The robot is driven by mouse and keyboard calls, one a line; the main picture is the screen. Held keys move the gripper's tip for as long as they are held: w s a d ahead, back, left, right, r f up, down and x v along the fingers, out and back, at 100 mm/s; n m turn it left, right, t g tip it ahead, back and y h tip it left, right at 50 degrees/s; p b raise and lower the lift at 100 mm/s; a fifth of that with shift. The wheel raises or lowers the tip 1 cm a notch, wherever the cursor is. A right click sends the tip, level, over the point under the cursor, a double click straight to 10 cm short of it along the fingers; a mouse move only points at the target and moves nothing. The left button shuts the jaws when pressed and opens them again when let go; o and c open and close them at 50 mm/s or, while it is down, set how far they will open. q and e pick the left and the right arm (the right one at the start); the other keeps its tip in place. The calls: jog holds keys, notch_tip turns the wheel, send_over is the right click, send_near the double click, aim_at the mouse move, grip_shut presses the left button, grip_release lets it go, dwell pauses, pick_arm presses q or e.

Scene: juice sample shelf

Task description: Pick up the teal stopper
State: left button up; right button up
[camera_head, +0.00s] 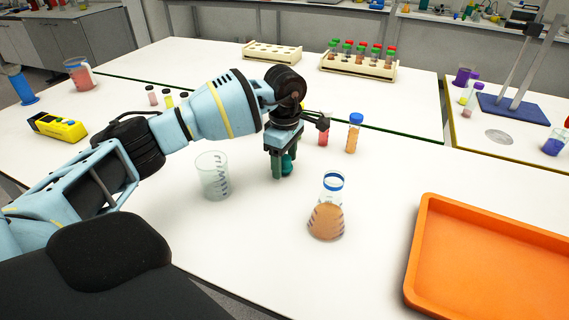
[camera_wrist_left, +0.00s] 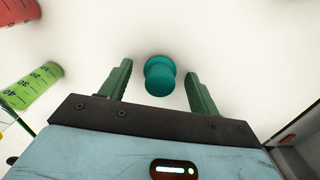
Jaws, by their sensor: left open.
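The teal stopper (camera_wrist_left: 160,76) stands on the white table between the two green fingers of my left gripper (camera_wrist_left: 158,85) in the left wrist view. There is a gap on each side of it, so the gripper is open and not holding it. In the head view my left gripper (camera_head: 282,172) points down at the table, and the stopper (camera_head: 288,164) shows partly behind a finger. My right gripper is not in either view.
An empty beaker (camera_head: 213,176) stands left of the gripper, and a flask of orange liquid (camera_head: 327,212) stands right and nearer. Behind are a red vial (camera_head: 323,138) and an orange bottle (camera_head: 354,135). An orange tray (camera_head: 418,262) lies at the right. The front middle is clear.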

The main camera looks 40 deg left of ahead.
aim_at(285, 157)
pick_arm(q)
jog(key=c, duration=1.1)
jog(key=shift+o, duration=0.2)
jog(key=shift+r, duration=0.1)
jog(key=shift+r, duration=0.55)
notch_tip(285, 157, up, 2)
jog(key=shift+r, duration=0.15)
jog(key=s+d, duration=0.1)
jog(key=s, duration=0.4)
jog(key=s+d+r, duration=0.1)
jog(key=s+d, duration=0.1)
jog(key=s, duration=0.3)
jog(key=s+d+b, duration=0.1)
jog(key=s+d, duration=0.1)
jog(key=s, duration=0.3)
jog(key=shift+s+r, duration=0.1)
jog(key=shift+r, duration=0.1)
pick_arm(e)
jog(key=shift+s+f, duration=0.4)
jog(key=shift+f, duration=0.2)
pick_arm(q)
jog(key=shift+r, duration=0.1)
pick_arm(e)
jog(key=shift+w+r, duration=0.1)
